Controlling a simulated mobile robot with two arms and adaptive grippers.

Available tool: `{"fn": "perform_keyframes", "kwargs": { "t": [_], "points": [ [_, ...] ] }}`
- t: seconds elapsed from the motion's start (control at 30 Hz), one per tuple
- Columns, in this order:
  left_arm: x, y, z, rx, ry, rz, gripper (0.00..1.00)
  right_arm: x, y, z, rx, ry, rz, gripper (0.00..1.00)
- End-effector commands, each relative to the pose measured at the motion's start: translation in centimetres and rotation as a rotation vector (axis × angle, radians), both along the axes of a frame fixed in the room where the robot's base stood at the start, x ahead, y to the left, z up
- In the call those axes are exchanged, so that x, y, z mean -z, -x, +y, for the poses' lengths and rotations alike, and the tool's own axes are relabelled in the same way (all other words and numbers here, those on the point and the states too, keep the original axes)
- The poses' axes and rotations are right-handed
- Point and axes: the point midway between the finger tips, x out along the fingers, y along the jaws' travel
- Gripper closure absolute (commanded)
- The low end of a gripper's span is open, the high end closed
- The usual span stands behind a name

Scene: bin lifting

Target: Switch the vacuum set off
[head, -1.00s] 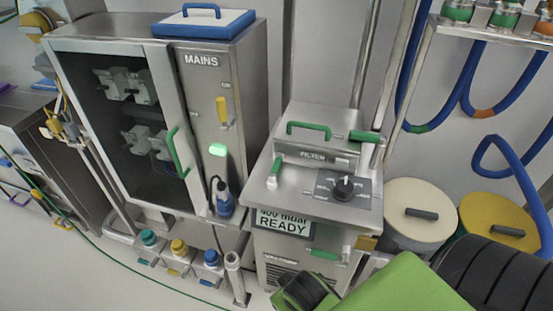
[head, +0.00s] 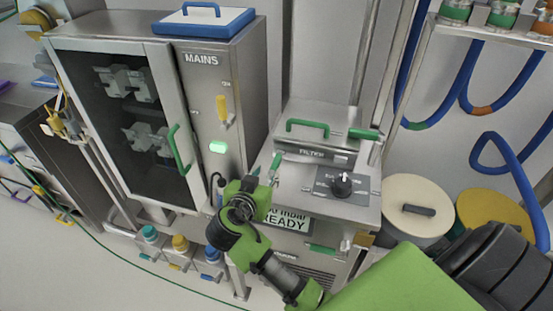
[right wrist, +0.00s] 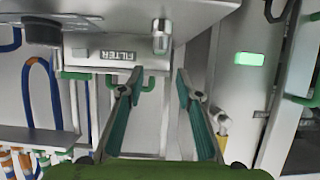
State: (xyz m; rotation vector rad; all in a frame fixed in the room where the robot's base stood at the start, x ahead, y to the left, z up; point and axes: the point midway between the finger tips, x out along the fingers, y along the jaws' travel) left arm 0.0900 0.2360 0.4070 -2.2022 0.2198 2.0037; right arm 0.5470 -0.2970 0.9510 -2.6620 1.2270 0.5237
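The vacuum set (head: 330,215) is a steel cabinet with a FILTER box (head: 315,150) on top. Its black rotary selector (head: 343,186) sits on a dark plate, its white mark pointing up; the lettering is too small to read. The display (head: 286,219) is partly covered by my arm and shows READY. My right gripper (head: 266,165) is at the left front of its top, left of the selector. In the right wrist view its teal fingers (right wrist: 158,78) are apart and empty, below a silver knob (right wrist: 161,37); the black selector (right wrist: 42,31) lies upper left. My left gripper is not in view.
The MAINS cabinet (head: 205,90) stands left, with a yellow lever (head: 222,108) and lit green lamp (head: 217,147). Several bottles stand below it. Round lidded drums (head: 417,208) stand right of the vacuum set. Blue hoses (head: 465,80) hang at the upper right.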

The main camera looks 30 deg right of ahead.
Motion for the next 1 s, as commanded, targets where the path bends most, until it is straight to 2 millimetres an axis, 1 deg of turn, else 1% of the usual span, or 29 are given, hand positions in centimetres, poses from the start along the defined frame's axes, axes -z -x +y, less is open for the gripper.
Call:
{"fn": "perform_keyframes", "kwargs": {
  "t": [0.03, 0.3, 0.5, 0.7, 0.97, 1.0],
  "points": [
    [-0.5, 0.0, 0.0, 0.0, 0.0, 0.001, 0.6, 0.0, -0.6, -0.9, 0.003, 0.005, 0.002, 0.68],
    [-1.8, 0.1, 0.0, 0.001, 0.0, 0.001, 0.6, 2.3, -4.1, -5.0, 0.002, 0.003, 0.004, 0.68],
    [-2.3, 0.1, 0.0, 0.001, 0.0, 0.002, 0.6, 3.7, -6.0, -7.2, 0.0, 0.003, 0.003, 0.68],
    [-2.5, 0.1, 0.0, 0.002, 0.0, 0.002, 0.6, 4.3, -6.8, -8.2, 0.0, -0.001, 0.002, 0.68],
    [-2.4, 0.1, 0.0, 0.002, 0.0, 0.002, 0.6, 4.5, -6.9, -8.3, 0.001, -0.001, 0.003, 0.68],
    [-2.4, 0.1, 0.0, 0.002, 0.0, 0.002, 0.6, 4.5, -6.9, -8.3, 0.001, -0.001, 0.003, 0.71]
  ]
}}
